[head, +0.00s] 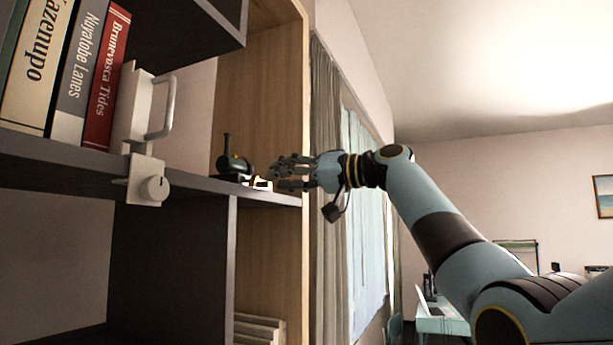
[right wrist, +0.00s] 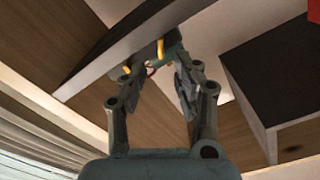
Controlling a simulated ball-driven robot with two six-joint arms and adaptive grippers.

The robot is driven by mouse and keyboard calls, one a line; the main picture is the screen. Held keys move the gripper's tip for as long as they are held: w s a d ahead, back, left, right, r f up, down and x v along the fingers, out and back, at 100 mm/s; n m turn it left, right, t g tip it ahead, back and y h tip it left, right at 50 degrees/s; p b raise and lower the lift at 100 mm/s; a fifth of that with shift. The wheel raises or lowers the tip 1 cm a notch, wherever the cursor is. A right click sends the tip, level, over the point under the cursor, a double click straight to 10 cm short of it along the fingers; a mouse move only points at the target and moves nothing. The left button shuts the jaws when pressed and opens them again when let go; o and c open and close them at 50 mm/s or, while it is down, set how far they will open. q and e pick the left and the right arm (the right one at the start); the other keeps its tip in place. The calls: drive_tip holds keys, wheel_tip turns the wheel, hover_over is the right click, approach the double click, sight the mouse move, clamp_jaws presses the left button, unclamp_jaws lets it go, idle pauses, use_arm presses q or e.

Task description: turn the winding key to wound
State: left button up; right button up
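A small dark green toy (head: 235,163) with a tall thin stack, like a locomotive, stands on the dark shelf near its right end. Yellow parts show low on it. My right gripper (head: 284,174) reaches in from the right, just beside the toy. In the right wrist view, my right gripper (right wrist: 160,82) has its two fingers apart, with the toy (right wrist: 168,42) and its yellow parts just beyond the tips. I cannot clearly make out the winding key; the fingers may hide it. No contact can be made out. My left gripper is not in view.
The shelf (head: 190,186) has a wooden side panel (head: 262,95) close behind the toy. A white bookend with a handle (head: 163,108) and several books (head: 75,75) stand to the left. A white box with a round knob (head: 147,182) hangs on the shelf's front edge.

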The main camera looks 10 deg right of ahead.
drive_tip(key=v, duration=0.7)
drive_tip(key=shift+a, duration=0.1)
